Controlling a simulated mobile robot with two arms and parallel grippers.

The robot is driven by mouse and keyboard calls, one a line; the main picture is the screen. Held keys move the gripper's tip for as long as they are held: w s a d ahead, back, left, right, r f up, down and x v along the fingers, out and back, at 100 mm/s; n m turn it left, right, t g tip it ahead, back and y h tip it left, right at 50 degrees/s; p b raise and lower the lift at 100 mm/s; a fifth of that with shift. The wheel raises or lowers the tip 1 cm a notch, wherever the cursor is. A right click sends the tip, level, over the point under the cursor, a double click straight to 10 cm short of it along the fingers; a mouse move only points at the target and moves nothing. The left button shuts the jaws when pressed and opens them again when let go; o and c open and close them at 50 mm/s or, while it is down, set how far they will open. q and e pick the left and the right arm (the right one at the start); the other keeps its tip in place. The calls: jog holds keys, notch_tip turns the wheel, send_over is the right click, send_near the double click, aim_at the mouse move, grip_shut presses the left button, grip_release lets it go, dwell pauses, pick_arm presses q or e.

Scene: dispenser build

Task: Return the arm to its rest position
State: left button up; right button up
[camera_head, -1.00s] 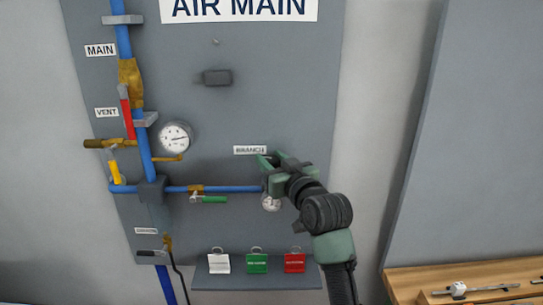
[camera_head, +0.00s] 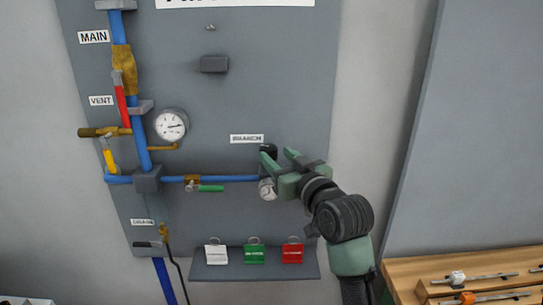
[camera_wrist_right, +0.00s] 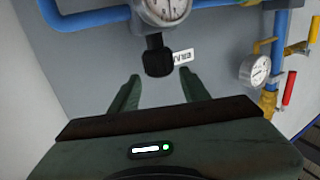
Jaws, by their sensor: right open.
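My right gripper (camera_head: 279,156) is in front of the grey air panel (camera_head: 235,100), at the right end of the blue branch pipe (camera_head: 235,178). Its two green fingers are apart with nothing held between them. In the right wrist view the open fingers (camera_wrist_right: 158,92) point towards a black knob (camera_wrist_right: 157,60) below a gauge (camera_wrist_right: 165,8). The knob appears just beyond the fingertips; I cannot tell whether they touch it. In the head view the black knob (camera_head: 268,149) shows partly behind the fingers, and the gauge (camera_head: 267,189) is partly hidden by my gripper. My left gripper is not in view.
A shelf (camera_head: 215,272) below holds a white tag (camera_head: 216,254), a green tag (camera_head: 254,254) and a red tag (camera_head: 292,253). A pressure gauge (camera_head: 171,125) and valves are at the left. A wooden bench (camera_head: 400,270) stands at the lower right. The wall right of the panel is clear.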

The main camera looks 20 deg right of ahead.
jog(key=shift+s+d, duration=0.2)
jog(key=shift+s, duration=1)
